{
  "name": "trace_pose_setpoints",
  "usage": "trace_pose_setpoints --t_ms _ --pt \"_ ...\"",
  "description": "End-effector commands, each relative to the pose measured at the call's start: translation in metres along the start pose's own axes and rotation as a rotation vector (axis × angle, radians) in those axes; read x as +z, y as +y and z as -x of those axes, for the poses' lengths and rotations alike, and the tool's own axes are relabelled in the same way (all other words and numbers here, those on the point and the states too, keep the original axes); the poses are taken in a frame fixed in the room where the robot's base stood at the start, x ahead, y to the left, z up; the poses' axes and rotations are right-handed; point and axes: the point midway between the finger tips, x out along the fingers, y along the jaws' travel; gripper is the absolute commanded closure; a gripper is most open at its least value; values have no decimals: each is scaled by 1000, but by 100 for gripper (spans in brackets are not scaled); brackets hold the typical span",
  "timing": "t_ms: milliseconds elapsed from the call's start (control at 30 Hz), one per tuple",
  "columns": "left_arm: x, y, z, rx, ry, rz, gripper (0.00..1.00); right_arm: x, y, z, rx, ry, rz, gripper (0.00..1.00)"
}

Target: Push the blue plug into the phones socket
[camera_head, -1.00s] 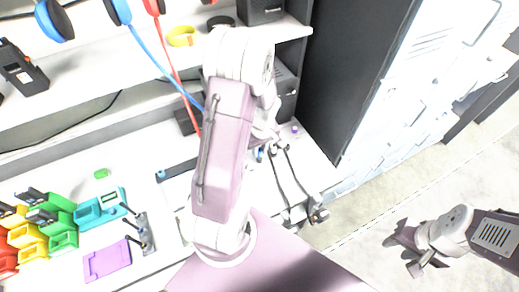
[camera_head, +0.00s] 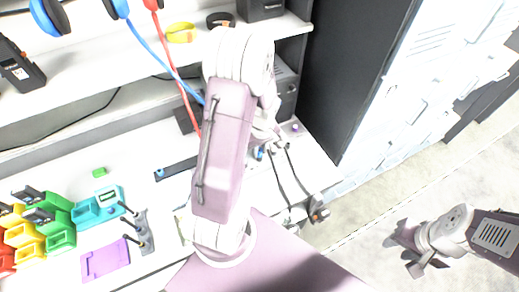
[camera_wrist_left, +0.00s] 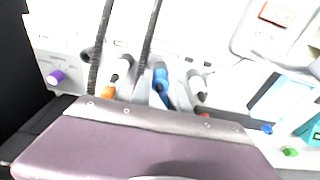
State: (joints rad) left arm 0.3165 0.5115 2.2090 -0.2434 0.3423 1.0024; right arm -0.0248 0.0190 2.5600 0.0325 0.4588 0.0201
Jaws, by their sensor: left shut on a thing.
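The blue plug (camera_wrist_left: 160,80) is between the two pale fingers of my left gripper (camera_wrist_left: 160,84) in the left wrist view. The fingers are closed on it. In the head view my left arm covers much of the workspace; my left gripper (camera_head: 271,148) shows at its right edge, with a bit of blue plug (camera_head: 260,154). I cannot make out the phones socket, and the plug's tip is hidden. My right gripper (camera_head: 424,262) hangs low at the right, over the floor, apart from the desk; its jaw gap is unclear.
Dark cables run beside my left gripper to the desk's front edge. A purple knob (camera_head: 295,128) lies to its right and shows in the wrist view (camera_wrist_left: 57,77). Coloured bins (camera_head: 60,236) and a purple tray (camera_head: 105,259) stand left. A shelf with headphones (camera_head: 49,16) is above.

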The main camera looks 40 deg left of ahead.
Motion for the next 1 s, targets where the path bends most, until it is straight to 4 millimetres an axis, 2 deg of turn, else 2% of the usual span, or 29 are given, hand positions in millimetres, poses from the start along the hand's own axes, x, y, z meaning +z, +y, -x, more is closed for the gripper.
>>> trace_pose_setpoints --t_ms 267,300,367,733,1000 --pt "0 0 -1 0 0 0 100 0 0 -1 0 0 0 64" --pt "0 0 -1 0 0 0 67 0 0 -1 0 0 0 64" --pt "0 0 -1 0 0 0 53 0 0 -1 0 0 0 64" --pt "0 0 2 0 0 0 53 0 0 1 0 0 0 64" --pt "-4 0 28 0 0 1 53 -2 0 24 0 0 0 64"
